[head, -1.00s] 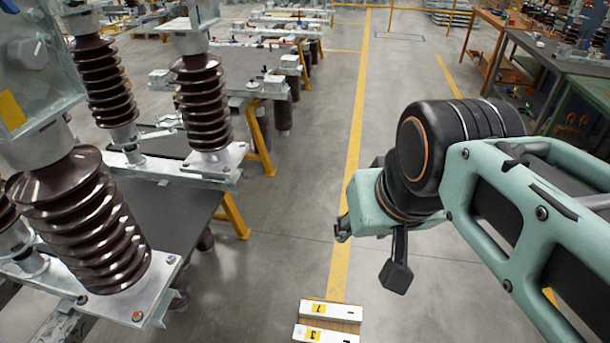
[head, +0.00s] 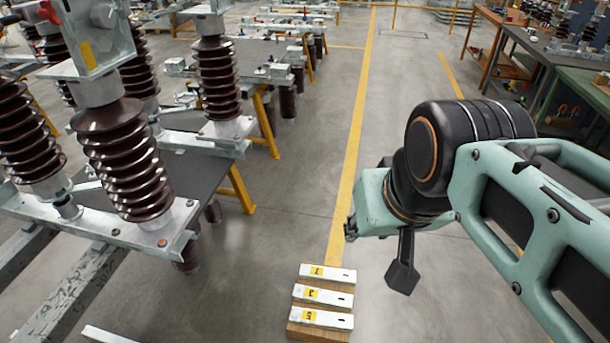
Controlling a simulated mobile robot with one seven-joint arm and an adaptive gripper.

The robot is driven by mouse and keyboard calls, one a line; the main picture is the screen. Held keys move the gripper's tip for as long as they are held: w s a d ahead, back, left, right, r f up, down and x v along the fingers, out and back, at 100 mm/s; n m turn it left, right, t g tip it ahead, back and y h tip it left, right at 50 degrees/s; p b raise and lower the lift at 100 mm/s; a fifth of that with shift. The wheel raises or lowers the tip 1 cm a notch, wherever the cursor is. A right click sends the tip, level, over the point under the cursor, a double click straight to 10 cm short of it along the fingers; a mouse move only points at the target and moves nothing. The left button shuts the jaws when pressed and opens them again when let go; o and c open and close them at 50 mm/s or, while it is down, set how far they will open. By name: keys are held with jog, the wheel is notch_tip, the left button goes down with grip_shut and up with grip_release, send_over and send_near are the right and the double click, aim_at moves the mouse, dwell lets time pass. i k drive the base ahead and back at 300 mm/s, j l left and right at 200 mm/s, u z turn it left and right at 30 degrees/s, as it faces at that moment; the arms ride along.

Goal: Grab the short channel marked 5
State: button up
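Three short white channels lie side by side on a wooden support (head: 318,335) at the bottom middle of the head view. Each has a yellow label at its left. The nearest channel (head: 330,321) has a label that looks like a 5. The middle channel (head: 332,298) and the far channel (head: 338,275) have labels that are hard to read now. My gripper (head: 402,272) hangs below my wrist, right of the channels and apart from them. Only one dark finger-like part shows clearly; my wrist hides the rest, so its opening cannot be told.
Isolator frames with brown ribbed insulators (head: 128,165) stand along the left. A galvanized beam (head: 85,285) runs at the lower left. A yellow floor line (head: 352,175) leads up the aisle, and the grey floor around it is clear. Workbenches (head: 545,60) stand at the upper right.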

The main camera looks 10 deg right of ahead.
aim_at(329, 320)
jog(key=k+u, duration=0.25)
jog(key=k+j+u, duration=0.1)
jog(key=k+u, duration=0.15)
jog(key=u, duration=2.55)
jog(key=k+l+u, duration=0.3)
jog(key=l+u, duration=0.2)
jog(key=k+l, duration=2.05)
jog(key=l, duration=0.25)
